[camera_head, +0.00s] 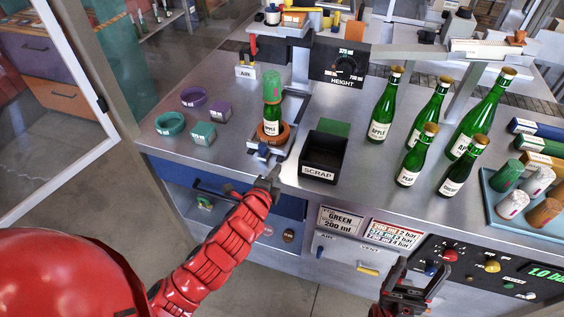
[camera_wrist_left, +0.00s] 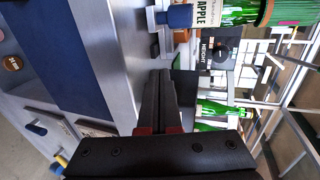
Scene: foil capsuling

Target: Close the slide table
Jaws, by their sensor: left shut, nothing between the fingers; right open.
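The slide table (camera_head: 254,147) is a metal plate on rails, with a blue handle (camera_head: 264,151) at its front near the bench's front edge. A small green APPLE bottle (camera_head: 271,118) stands upright in an orange ring holder (camera_head: 263,132) on it, with a green foil cap (camera_head: 271,82) at its top. My left gripper (camera_head: 273,174) is shut and empty, just in front of and below the handle; its fingers also show in the left wrist view (camera_wrist_left: 160,90), with the blue handle (camera_wrist_left: 179,16) beyond them. My right gripper (camera_head: 410,275) is open and empty before the control panel.
A black SCRAP bin (camera_head: 322,157) stands close right of the slide. Several green bottles (camera_head: 411,165) stand further right. Purple (camera_head: 193,97) and teal (camera_head: 170,123) rings with small blocks lie on the left. A height dial (camera_head: 346,64) is behind the slide.

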